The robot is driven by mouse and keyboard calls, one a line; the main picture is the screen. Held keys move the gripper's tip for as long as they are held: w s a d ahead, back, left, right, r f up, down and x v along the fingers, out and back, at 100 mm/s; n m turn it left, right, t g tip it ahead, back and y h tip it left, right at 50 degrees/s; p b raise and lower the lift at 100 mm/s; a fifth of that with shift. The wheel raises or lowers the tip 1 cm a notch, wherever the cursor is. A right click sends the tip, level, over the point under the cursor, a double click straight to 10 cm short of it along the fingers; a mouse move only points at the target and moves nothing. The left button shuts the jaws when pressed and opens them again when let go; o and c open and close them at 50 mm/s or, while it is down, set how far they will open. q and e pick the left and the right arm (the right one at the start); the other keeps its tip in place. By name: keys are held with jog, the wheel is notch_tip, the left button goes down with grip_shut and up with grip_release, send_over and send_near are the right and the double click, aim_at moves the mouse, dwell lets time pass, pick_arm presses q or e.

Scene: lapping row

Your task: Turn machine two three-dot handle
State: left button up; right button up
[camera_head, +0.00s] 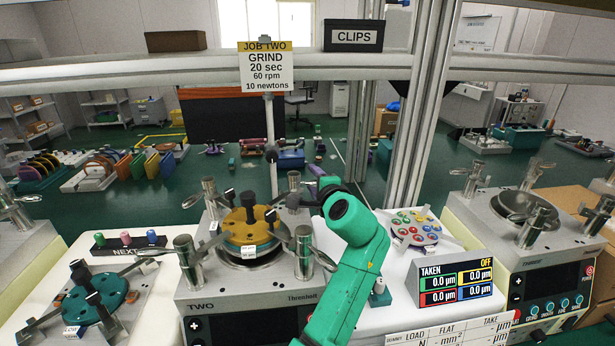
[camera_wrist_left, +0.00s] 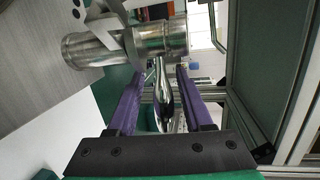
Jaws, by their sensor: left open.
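Machine two (camera_head: 240,298) stands left of centre in the head view, with several metal posts and lever handles around its round lapping plate. My left gripper (camera_head: 290,200) is over the back right of this machine, partly hidden by its own green arm. In the left wrist view its purple fingers (camera_wrist_left: 160,74) are open, one on each side of a shiny tapered metal handle (camera_wrist_left: 161,95). The handle joins a metal cylinder post (camera_wrist_left: 163,42). I cannot tell whether either finger touches it. Dark dots show on the grey deck (camera_wrist_left: 45,105) at the upper left. My right gripper is not in view.
A yellow disc (camera_head: 250,226) with a black knob lies on machine two. A green holder (camera_head: 95,300) stands at left. The TAKEN display (camera_head: 455,283) and a tray of coloured pieces (camera_head: 415,228) are at right. An upright metal frame post (camera_head: 425,110) rises behind my arm.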

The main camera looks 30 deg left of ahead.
pick_arm(q)
jog(key=shift+s+d+r, duration=0.2)
jog(key=shift+s+r, duration=0.05)
jog(key=shift+s, duration=0.05)
jog(key=shift+s+d+r, duration=0.15)
jog(key=shift+d, duration=0.05)
jog(key=shift+c, duration=1.3)
jog(key=shift+d, duration=0.1)
jog(key=c, duration=0.5)
grip_shut()
